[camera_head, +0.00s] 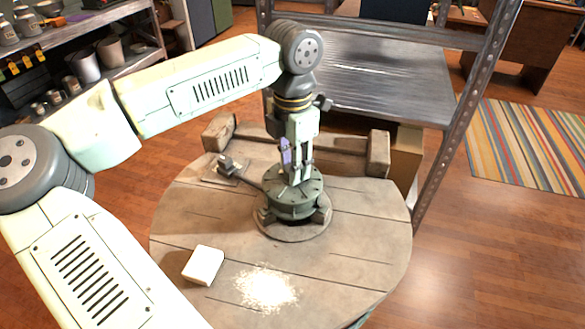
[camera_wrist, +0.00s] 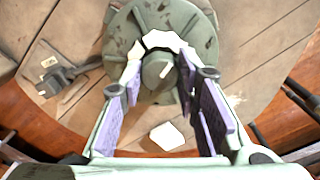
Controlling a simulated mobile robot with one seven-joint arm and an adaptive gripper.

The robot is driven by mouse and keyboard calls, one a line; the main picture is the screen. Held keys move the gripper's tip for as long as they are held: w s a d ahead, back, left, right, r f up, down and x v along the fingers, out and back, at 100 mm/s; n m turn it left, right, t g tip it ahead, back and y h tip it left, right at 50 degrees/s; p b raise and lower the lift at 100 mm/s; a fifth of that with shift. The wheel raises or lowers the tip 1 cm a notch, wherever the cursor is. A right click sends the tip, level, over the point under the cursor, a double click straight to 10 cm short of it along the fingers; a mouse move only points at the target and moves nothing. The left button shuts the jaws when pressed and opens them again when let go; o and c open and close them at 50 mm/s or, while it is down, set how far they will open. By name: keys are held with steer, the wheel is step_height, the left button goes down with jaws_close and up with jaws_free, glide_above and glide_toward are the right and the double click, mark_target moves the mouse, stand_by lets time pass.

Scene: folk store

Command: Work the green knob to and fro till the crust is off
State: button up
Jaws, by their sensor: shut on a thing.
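The round green knob (camera_wrist: 157,72) stands in the middle of a worn green base, with a pale line across its top. A broken white arc that looks like crust (camera_wrist: 166,41) lies around the knob's far side. My gripper (camera_wrist: 160,78) reaches down over the knob, one finger on each side, and is shut on it. In the head view my gripper (camera_head: 297,174) points down at the top of the green base (camera_head: 292,204), hiding most of the knob. I cannot tell how firmly the crust sits.
The base stands on a round wooden table (camera_head: 345,245). A white block (camera_head: 203,265) and a patch of white powder (camera_head: 266,288) lie at the front left. A dark metal fitting (camera_head: 229,166) sits behind left. A metal shelf rack (camera_head: 375,80) rises close behind.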

steer(key=m+b, duration=0.1)
steer(key=m, duration=0.2)
steer(key=shift+f+m, duration=0.1)
steer(key=shift+m, duration=0.3)
steer(key=m+b, duration=0.1)
steer(key=m, duration=0.2)
steer(key=shift+m, duration=0.3)
steer(key=m, duration=0.3)
steer(key=shift+m, duration=0.3)
steer(key=shift+m+b, duration=0.45)
steer(key=shift+m, duration=1.25)
steer(key=o, duration=1.2)
steer(key=shift+c, duration=0.2)
steer(key=shift+r, duration=0.2)
